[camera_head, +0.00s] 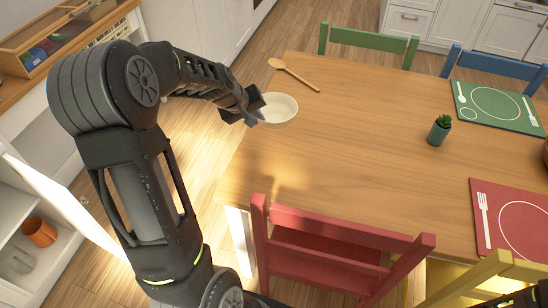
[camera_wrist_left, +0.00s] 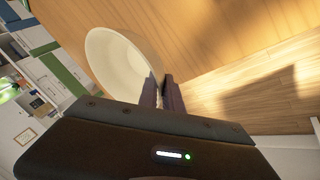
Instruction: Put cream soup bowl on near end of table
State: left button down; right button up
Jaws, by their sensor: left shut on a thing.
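The cream soup bowl (camera_head: 279,109) is at the left end of the wooden table (camera_head: 330,150) in the head view. My left gripper (camera_head: 258,111) is shut on the bowl's left rim. In the left wrist view the bowl (camera_wrist_left: 118,60) shows its pale inside, with the dark fingers of my left gripper (camera_wrist_left: 160,92) at its rim. The bowl looks upright in the head view. I cannot tell whether its base touches the table. My right gripper is not clearly in view; only a dark part shows at the bottom right corner.
A wooden spoon (camera_head: 293,74) lies just behind the bowl. A small potted plant (camera_head: 439,130), a green placemat (camera_head: 499,107) and a red placemat (camera_head: 513,215) are farther right. A red chair (camera_head: 335,245) stands at the front edge. The table between bowl and plant is clear.

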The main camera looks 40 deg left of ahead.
pick_arm(q)
notch_tip(320, 180, down, 3)
jog(key=shift+r+b, duration=0.2)
jog(key=shift+b, duration=0.55)
pick_arm(e)
notch_tip(320, 180, down, 2)
jog(key=shift+w+f, duration=0.1)
jog(key=shift+f, duration=0.1)
pick_arm(q)
jog(key=shift+f+b, duration=0.85)
jog(key=shift+f, duration=2.25)
pick_arm(e)
jog(key=shift+f, duration=0.85)
pick_arm(q)
jog(key=shift+f, duration=0.1)
notch_tip(320, 180, down, 4)
jog(key=shift+r+b, duration=0.1)
jog(key=shift+b, duration=0.55)
jog(key=shift+r, duration=0.1)
pick_arm(e)
jog(key=shift+f, duration=0.6)
